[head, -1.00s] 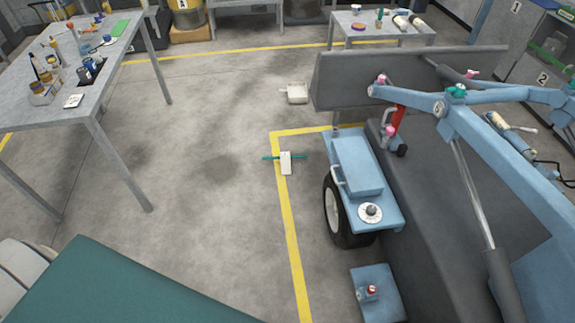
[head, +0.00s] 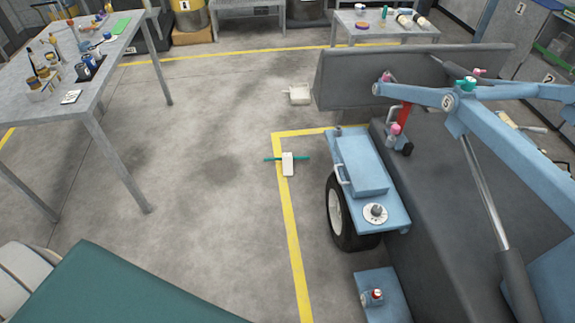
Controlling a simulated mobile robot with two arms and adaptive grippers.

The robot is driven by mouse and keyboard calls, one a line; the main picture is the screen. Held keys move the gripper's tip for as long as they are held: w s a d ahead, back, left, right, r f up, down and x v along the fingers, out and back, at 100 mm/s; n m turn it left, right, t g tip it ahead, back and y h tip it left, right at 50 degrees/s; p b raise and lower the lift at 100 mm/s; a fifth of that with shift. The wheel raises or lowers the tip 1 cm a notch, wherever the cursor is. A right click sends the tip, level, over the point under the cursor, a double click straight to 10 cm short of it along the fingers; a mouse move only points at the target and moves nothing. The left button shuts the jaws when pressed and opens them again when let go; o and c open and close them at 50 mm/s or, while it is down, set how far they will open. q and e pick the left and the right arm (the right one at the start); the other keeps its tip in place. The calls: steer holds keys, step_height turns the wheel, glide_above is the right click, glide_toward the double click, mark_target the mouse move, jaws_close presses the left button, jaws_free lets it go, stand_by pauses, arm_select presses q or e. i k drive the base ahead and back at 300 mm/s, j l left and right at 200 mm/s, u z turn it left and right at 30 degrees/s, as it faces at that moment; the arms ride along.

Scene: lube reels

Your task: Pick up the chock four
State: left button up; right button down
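A small white block with a teal bar through it (head: 288,163) lies on the floor on the yellow line, left of the blue machine's wheel. A pale, chock-like block with a short handle on its left (head: 300,95) lies on the floor farther back, near the machine's dark bucket. I can read no number on either block, so I cannot tell which is chock four. Neither of my grippers shows in the head view.
The blue wheeled machine (head: 362,165) fills the right. A grey table (head: 75,102) with bottles and cans stands at the left. A smaller table (head: 385,34) stands at the back. Open concrete floor (head: 205,200) lies between the left table and the yellow line.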

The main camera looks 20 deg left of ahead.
mark_target(286, 159)
steer(key=i+j+z, duration=0.1)
steer(key=i+j, duration=0.45)
steer(key=j, duration=0.2)
steer(key=i+j+z, duration=0.15)
steer(key=i+j, duration=0.4)
steer(key=j, duration=0.25)
steer(key=i+j+z, duration=0.15)
steer(key=j, duration=0.25)
steer(key=i, duration=0.1)
